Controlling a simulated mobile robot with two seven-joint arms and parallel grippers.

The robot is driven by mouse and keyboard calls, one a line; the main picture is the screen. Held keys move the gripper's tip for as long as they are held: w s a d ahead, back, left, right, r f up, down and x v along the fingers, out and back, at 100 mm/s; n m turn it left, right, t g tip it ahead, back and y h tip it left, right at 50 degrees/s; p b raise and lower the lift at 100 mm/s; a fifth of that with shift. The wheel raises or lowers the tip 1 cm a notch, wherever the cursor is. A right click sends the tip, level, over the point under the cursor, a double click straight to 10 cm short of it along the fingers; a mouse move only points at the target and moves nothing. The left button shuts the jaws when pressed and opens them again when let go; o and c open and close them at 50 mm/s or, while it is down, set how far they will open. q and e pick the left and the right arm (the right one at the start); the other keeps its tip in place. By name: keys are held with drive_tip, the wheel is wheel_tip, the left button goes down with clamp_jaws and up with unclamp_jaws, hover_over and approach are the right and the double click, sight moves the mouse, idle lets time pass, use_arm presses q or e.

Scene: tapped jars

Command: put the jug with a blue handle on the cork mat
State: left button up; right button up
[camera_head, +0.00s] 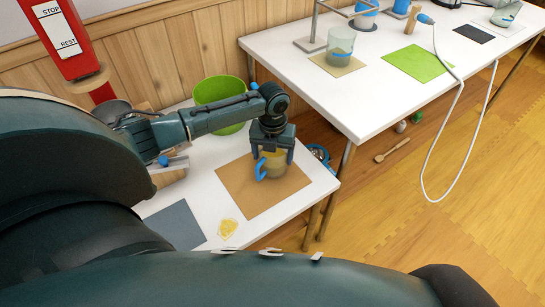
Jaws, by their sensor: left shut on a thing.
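The jug with a blue handle (274,163) is upright over the brown cork mat (240,189) on the near white table. Its blue handle faces left. My left gripper (272,155) points down from above and is shut on the jug, with a finger on each side of its upper part. The jug's base appears to be at the mat, but I cannot tell whether it touches. My right gripper is not in view.
A green bowl (211,91) stands behind my left arm. A dark grey mat (176,226) and a small yellow piece (228,228) lie at the front. Another white table (375,95) holds a glass jar (341,47) and a green mat (418,63). A wooden spoon (391,150) lies on the floor.

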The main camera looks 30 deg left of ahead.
use_arm(q)
drive_tip(key=shift+f, duration=0.65)
drive_tip(key=shift+f, duration=0.1)
drive_tip(key=o, duration=1.2)
drive_tip(key=shift+o, duration=0.2)
